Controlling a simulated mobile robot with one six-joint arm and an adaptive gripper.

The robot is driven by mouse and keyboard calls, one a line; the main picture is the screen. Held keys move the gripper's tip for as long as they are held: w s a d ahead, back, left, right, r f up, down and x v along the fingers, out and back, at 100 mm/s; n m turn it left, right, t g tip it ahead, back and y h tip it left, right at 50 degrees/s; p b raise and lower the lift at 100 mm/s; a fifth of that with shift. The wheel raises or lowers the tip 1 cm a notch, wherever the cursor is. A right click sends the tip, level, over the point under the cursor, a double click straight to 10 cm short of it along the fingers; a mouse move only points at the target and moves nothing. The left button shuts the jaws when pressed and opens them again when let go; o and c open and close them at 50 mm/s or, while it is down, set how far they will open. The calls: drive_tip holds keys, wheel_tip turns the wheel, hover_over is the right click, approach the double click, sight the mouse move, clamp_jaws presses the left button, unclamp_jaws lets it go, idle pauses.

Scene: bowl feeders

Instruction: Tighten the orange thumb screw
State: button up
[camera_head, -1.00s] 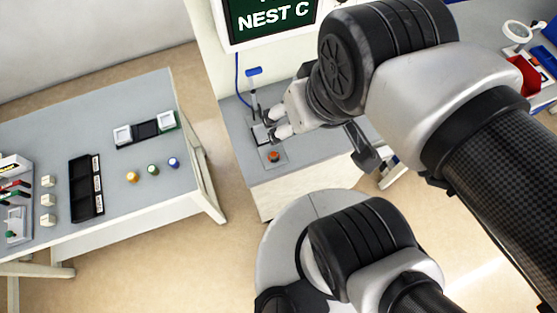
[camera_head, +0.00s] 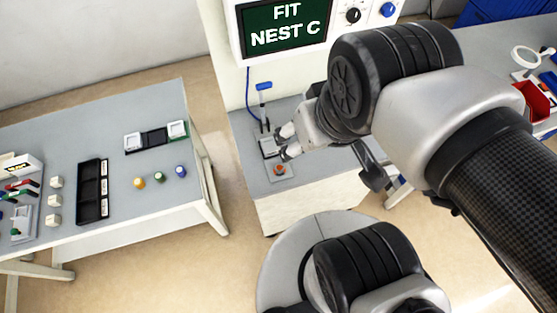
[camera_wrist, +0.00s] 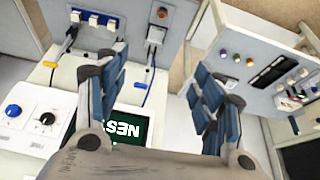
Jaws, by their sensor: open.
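The orange thumb screw (camera_head: 279,170) sits on a small grey plate at the front of the grey-topped station, below and left of my gripper in the head view. It also shows at the top of the wrist view (camera_wrist: 162,13), beyond the fingertips. My gripper (camera_head: 286,142) is open, its two fingers spread wide with nothing visible between them in the wrist view (camera_wrist: 157,62). In the head view it overlaps the edge of a small nest (camera_head: 268,148) behind the screw. I cannot tell its height above the station.
A blue-handled lever (camera_head: 264,87) stands upright behind the nest. The screen (camera_head: 286,24) above reads "FIT NEST C". A grey table (camera_head: 125,215) on the left carries a black tray (camera_head: 91,192), a fixture and several coloured knobs. Open floor lies between table and station.

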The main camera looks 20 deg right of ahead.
drive_tip(key=w+f+n, duration=0.2)
drive_tip(key=w, duration=0.1)
drive_tip(key=w+f+n+g, duration=0.1)
drive_tip(key=w+f+n, duration=0.1)
drive_tip(key=w+f, duration=0.1)
drive_tip(key=w+f+n+g, duration=0.1)
drive_tip(key=w+f+n, duration=0.1)
drive_tip(key=w+n, duration=0.1)
drive_tip(key=shift+w+f+p, duration=0.25)
drive_tip(key=shift+w+p, duration=0.1)
drive_tip(key=shift+w, duration=0.25)
drive_tip(key=c, duration=0.3)
drive_tip(key=n+g, duration=0.3)
drive_tip(key=n, duration=0.4)
hover_over(279, 168)
wheel_tip(279, 168, down, 14)
drive_tip(key=r, duration=0.1)
wheel_tip(279, 168, down, 18)
drive_tip(key=b, duration=0.4)
drive_tip(key=shift+f+b, duration=0.2)
drive_tip(key=shift+b, duration=0.2)
drive_tip(key=shift+c, duration=0.5)
drive_tip(key=c, duration=1)
